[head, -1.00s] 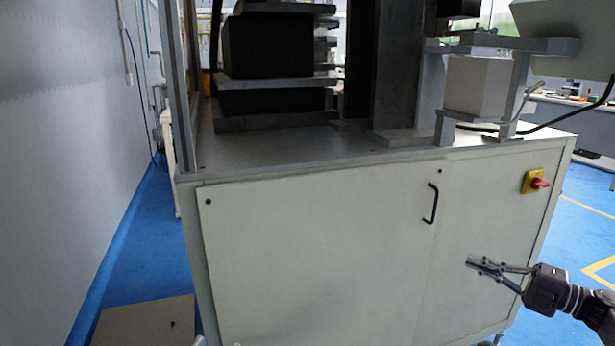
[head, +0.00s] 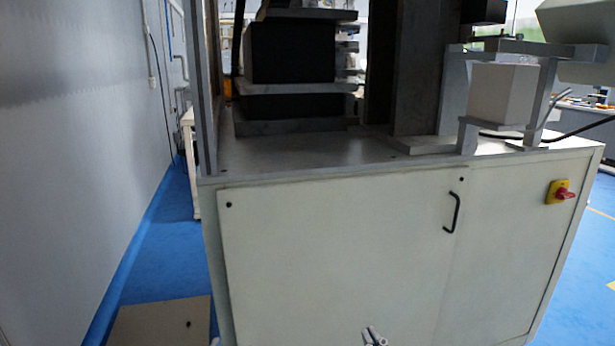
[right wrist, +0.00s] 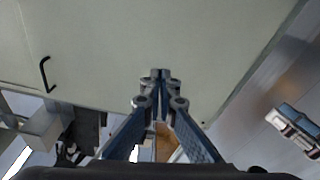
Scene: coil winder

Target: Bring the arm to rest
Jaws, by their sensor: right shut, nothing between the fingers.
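My right gripper (head: 374,337) shows only by its fingertips at the bottom edge of the head view, in front of the cabinet's pale front panel. In the right wrist view my right gripper (right wrist: 160,75) has its fingertips together with nothing between them. The rest of the right arm is out of the head view. My left gripper is in neither view.
The coil winder's pale cabinet (head: 340,250) fills the middle, with a black handle (head: 453,213) and a red and yellow switch (head: 560,192). A grey wall (head: 80,160) stands at left. A flat beige panel (head: 160,322) lies on the blue floor.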

